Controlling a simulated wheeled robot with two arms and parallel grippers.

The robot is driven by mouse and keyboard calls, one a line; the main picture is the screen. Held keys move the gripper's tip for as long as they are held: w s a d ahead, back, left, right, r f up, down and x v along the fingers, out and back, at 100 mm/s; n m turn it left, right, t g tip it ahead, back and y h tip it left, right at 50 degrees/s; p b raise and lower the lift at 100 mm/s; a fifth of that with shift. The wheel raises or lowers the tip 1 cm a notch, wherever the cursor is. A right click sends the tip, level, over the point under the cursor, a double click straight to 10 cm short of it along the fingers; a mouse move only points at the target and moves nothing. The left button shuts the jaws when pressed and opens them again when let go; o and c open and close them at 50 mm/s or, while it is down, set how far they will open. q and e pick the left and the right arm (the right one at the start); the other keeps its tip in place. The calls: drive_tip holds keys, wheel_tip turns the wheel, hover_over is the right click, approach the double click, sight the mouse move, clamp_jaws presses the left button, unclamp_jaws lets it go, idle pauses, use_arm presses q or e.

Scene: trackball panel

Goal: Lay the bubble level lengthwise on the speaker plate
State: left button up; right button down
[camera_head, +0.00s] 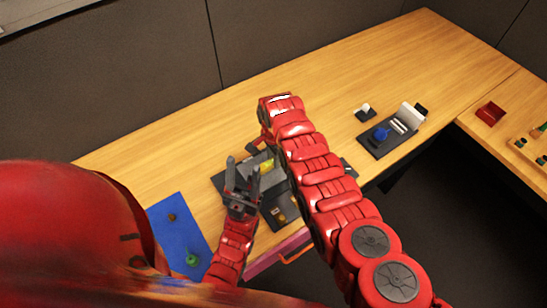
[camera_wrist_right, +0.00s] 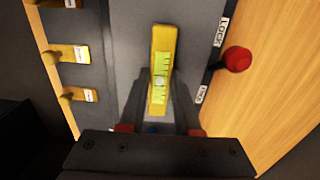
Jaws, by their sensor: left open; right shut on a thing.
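The bubble level is a yellow bar with a green vial (camera_wrist_right: 161,68), upright in the right wrist view, over a grey surface (camera_wrist_right: 199,30). My right gripper (camera_wrist_right: 161,100) is shut on its near part. In the head view a small yellow patch of it (camera_head: 267,165) shows beside my right arm, which hides most of the right gripper. I cannot tell whether the level touches the surface below. The speaker plate cannot be made out for certain; the grey surface may be it. My left gripper (camera_head: 243,174) is open and empty, above the dark panel (camera_head: 222,183).
A red knob (camera_wrist_right: 237,59) beside a LOCK label stands right of the level; several yellow levers (camera_wrist_right: 74,53) are at left. A blue mat (camera_head: 172,234) lies left of the panel. A dark device with a blue knob (camera_head: 381,133) stands right. The back of the table is clear.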

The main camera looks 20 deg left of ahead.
idle(0.7)
drive_tip(key=c, duration=0.5)
unclamp_jaws()
drive_tip(key=shift+r, duration=0.1)
wheel_tip(320, 180, up, 8)
drive_tip(key=b, duration=0.3)
drive_tip(key=shift+r+p, duration=2.3)
drive_tip(key=shift+r, duration=2.35)
drive_tip(key=shift+s+f, duration=0.1)
drive_tip(key=shift+s, duration=0.05)
